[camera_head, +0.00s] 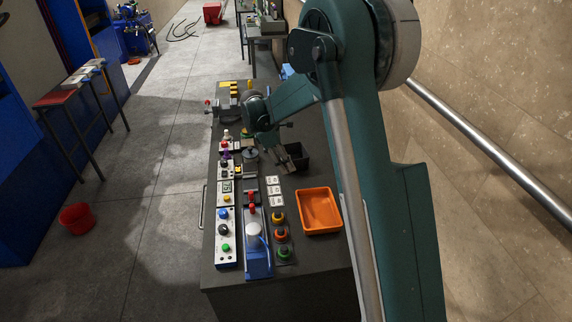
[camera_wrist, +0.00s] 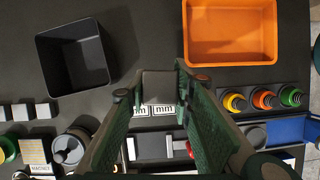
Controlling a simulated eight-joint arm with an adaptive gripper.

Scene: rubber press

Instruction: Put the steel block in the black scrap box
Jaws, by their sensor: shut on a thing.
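My gripper (camera_wrist: 160,84) is shut on a steel block (camera_wrist: 159,88), a grey block between the fingertips in the wrist view. The block is held above the bench. The black scrap box (camera_wrist: 72,60) is open and looks empty, up and left of the held block in the wrist view. In the head view the box (camera_head: 301,164) stands right beside my gripper (camera_head: 284,165), which partly hides it. The block is too small to make out clearly in the head view.
An orange tray (camera_wrist: 229,61) sits right of the black box in the wrist view, with dark bench between them. Coloured ringed knobs (camera_wrist: 263,99), white label cards (camera_wrist: 164,110) and several small grey blocks (camera_wrist: 20,113) lie nearby. A blue press (camera_head: 257,262) stands at the bench front.

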